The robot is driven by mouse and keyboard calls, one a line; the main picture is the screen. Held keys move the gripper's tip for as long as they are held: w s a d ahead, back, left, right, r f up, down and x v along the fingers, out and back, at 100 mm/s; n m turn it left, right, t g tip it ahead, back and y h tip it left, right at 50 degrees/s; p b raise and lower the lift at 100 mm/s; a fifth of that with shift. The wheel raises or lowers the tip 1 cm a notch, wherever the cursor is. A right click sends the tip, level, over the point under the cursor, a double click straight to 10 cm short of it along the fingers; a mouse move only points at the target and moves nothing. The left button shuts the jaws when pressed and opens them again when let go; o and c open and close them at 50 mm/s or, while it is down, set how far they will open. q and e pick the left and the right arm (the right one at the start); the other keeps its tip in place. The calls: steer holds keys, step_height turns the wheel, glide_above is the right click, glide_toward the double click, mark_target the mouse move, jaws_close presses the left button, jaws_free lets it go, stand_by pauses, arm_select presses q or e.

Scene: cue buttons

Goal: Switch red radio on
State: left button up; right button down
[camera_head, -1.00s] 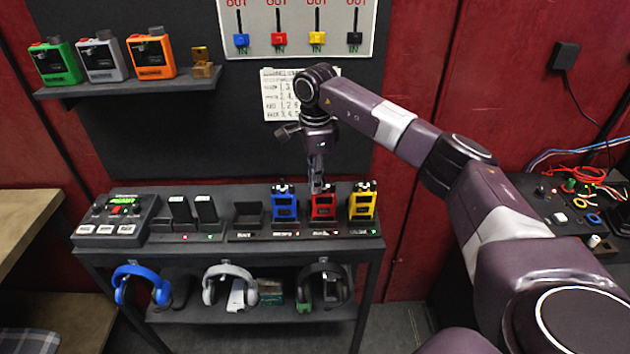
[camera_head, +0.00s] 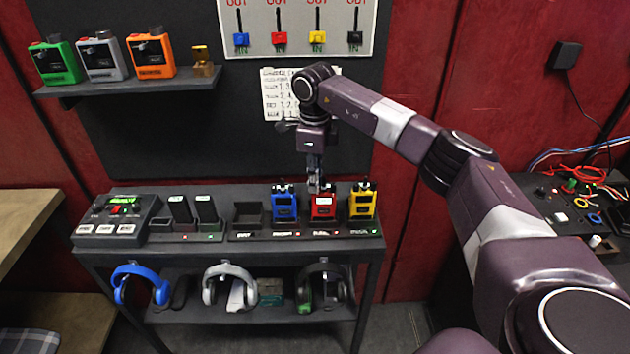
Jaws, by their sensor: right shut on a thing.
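The red radio (camera_head: 323,207) stands upright in a dock on the dark table, between the blue radio (camera_head: 284,207) and the yellow radio (camera_head: 362,205). My right gripper (camera_head: 316,187) reaches down from above to the top of the red radio. Its fingers are shut at the radio's top, on what looks like a small part there; the fingertips are too small to make out fully. My left gripper is not in view.
A control box (camera_head: 116,219) with a small green display stands at the table's left. Headphones (camera_head: 229,287) hang below the tabletop. A shelf (camera_head: 130,88) at upper left holds green, grey and orange devices. A slider panel (camera_head: 297,28) is on the wall above.

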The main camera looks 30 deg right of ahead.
steer(key=shift+m, duration=0.3)
steer(key=c, duration=2)
jaws_free()
steer(key=shift+o, duration=0.2)
steer(key=shift+r, duration=0.15)
step_height(320, 180, up, 12)
steer(key=shift+s+a, duration=0.1)
